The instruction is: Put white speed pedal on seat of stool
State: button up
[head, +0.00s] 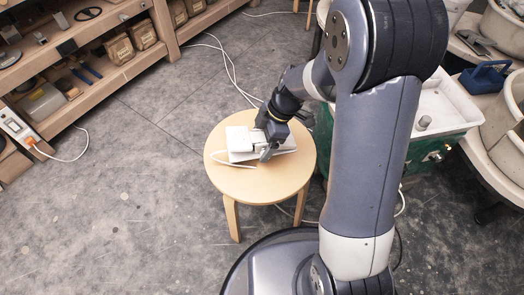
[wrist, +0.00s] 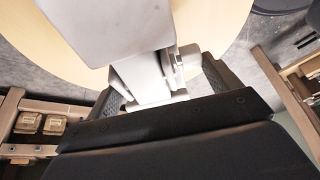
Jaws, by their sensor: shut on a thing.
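The white speed pedal (head: 242,142) is at the top of the round wooden stool (head: 230,185), lying over its seat, with its cable trailing over the left side of the seat. My gripper (head: 269,149) is over the seat, shut on the pedal. In the wrist view the white pedal (wrist: 145,80) is between the two dark fingers of my gripper (wrist: 165,95), with the pale seat (wrist: 75,20) behind it. Whether the pedal's underside touches the seat everywhere is hidden.
Wooden shelves (head: 100,75) with bags and tools stand at the upper left. A green cabinet with a white basin (head: 440,105) stands close to the stool's right. A white cable (head: 228,65) runs over the floor behind the stool. The floor (head: 110,200) to the left is clear.

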aim_at(262, 149)
jog(key=shift+f+b, duration=0.65)
jog(key=shift+f, duration=1.45)
jog(key=shift+f, duration=0.15)
jog(key=o, duration=1.3)
jog(key=shift+c, duration=0.2)
jog(key=p+v, duration=0.3)
jog(key=v, duration=0.9)
jog(key=shift+p, duration=0.35)
